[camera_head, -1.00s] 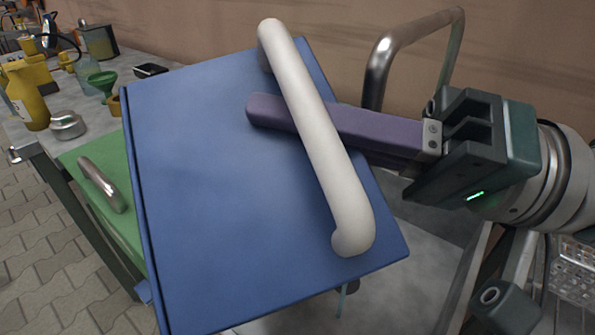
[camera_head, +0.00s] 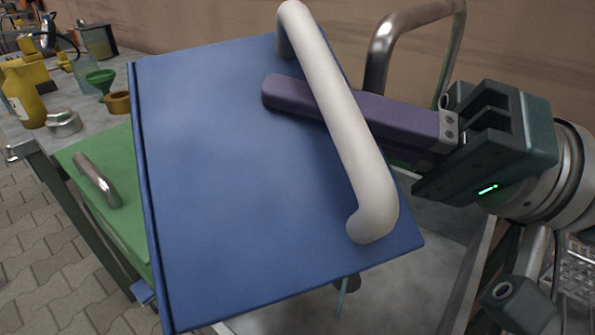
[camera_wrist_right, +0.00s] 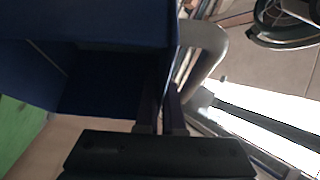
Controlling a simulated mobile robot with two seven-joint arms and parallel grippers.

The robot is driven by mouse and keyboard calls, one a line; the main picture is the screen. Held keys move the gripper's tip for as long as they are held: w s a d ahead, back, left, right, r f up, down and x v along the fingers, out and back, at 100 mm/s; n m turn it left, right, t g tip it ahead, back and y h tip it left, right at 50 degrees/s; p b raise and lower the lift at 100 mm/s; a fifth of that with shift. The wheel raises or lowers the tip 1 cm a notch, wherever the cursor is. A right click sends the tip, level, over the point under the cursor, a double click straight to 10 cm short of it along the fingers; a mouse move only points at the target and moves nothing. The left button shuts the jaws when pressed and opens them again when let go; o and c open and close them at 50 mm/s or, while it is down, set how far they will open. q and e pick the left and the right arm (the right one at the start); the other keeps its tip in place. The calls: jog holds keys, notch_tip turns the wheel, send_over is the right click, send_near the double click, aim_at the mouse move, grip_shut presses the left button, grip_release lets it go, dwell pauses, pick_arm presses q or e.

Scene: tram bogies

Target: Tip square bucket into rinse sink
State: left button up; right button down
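The square bucket (camera_head: 230,190) is blue with a thick white handle (camera_head: 335,120) on the side facing the head camera. It is held tilted above a grey surface. My right gripper (camera_head: 290,98) comes in from the right, with one purple finger passing between the handle and the bucket's side. In the right wrist view the two fingers (camera_wrist_right: 161,115) straddle the bucket wall, with the dark inside of the bucket (camera_wrist_right: 100,80) to the left. The grey basin-like surface (camera_head: 410,285) below may be the rinse sink; the bucket hides much of it. My left gripper is not in view.
A bent metal tube (camera_head: 415,25) rises behind the gripper. A green panel with a metal handle (camera_head: 97,180) lies left of the bucket. The bench at the back left holds a yellow bottle (camera_head: 25,98), a green funnel (camera_head: 101,80) and a metal cap (camera_head: 63,123).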

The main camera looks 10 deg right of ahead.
jog(key=shift+d+b, duration=0.25)
jog(key=shift+b, duration=0.1)
dwell(0.5)
jog(key=shift+d+f+y+b, duration=0.2)
jog(key=shift+d+y+b, duration=0.05)
jog(key=shift+y+b, duration=0.2)
